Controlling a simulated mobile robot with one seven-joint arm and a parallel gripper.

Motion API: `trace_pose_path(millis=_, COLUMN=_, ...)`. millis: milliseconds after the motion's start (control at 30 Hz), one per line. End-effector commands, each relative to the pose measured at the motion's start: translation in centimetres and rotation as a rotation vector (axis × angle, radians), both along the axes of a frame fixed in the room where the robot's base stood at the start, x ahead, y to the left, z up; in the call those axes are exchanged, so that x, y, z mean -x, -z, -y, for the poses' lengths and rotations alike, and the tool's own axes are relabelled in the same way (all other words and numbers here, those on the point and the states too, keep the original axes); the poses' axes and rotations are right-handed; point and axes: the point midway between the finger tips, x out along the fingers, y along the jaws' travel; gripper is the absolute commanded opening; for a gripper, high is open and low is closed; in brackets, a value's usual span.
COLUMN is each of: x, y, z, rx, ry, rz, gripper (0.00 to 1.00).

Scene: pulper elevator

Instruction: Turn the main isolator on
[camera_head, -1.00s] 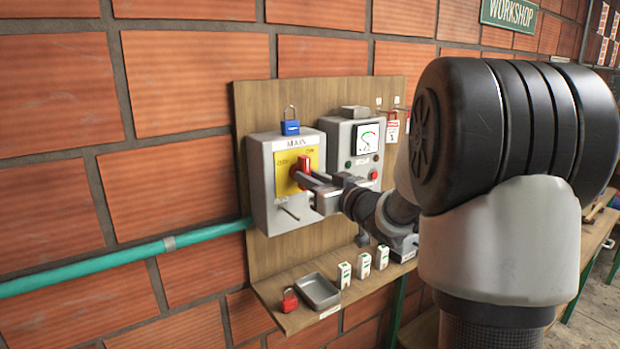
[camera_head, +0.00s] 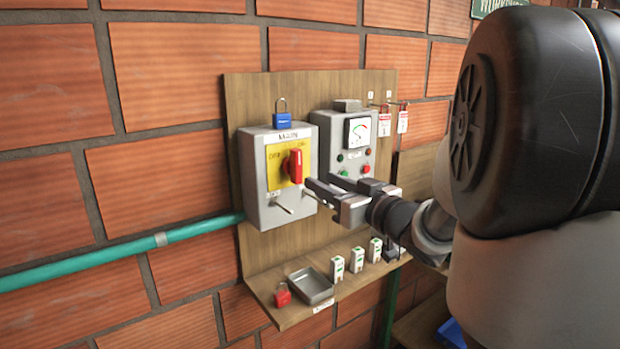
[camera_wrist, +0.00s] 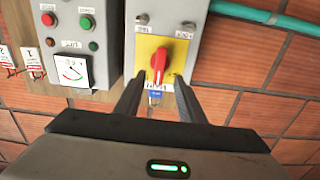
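The main isolator is a grey box (camera_head: 252,205) labelled MAIN, with a yellow plate (camera_head: 275,172) and a red rotary handle (camera_head: 295,166). The handle stands roughly upright in the head view. The plate has OFF printed at upper left and another label at upper right. In the wrist view the handle (camera_wrist: 158,62) shows upside down, just beyond the fingertips. My gripper (camera_head: 312,187) is in front of the box, slightly right of and below the handle, apart from it.
A blue padlock (camera_head: 282,121) is on top of the isolator box. A meter box (camera_head: 330,127) with buttons stands right of it. Tags (camera_head: 402,120) hang further right. The shelf below holds a red padlock (camera_head: 283,296), a grey tray (camera_head: 313,287) and white blocks (camera_head: 357,260).

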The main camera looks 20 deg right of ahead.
Motion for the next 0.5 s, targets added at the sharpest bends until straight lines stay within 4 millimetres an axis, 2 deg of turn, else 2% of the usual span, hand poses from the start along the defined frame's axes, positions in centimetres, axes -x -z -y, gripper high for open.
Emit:
trace_pose_path(millis=33, x=1.2, y=0.0, z=0.5, rx=0.002, ry=0.003, rz=0.002, gripper=0.36)
trace_pose_path(millis=200, x=4.7, y=0.0, z=1.6, rx=0.0, ry=0.004, rz=0.002, gripper=0.36)
trace_pose_path(millis=333, x=6.5, y=0.0, z=2.2, rx=0.0, ry=0.002, rz=0.001, gripper=0.36)
trace_pose_path(millis=500, x=7.6, y=-0.1, z=2.5, rx=0.001, ry=0.0, rz=0.001, gripper=0.36)
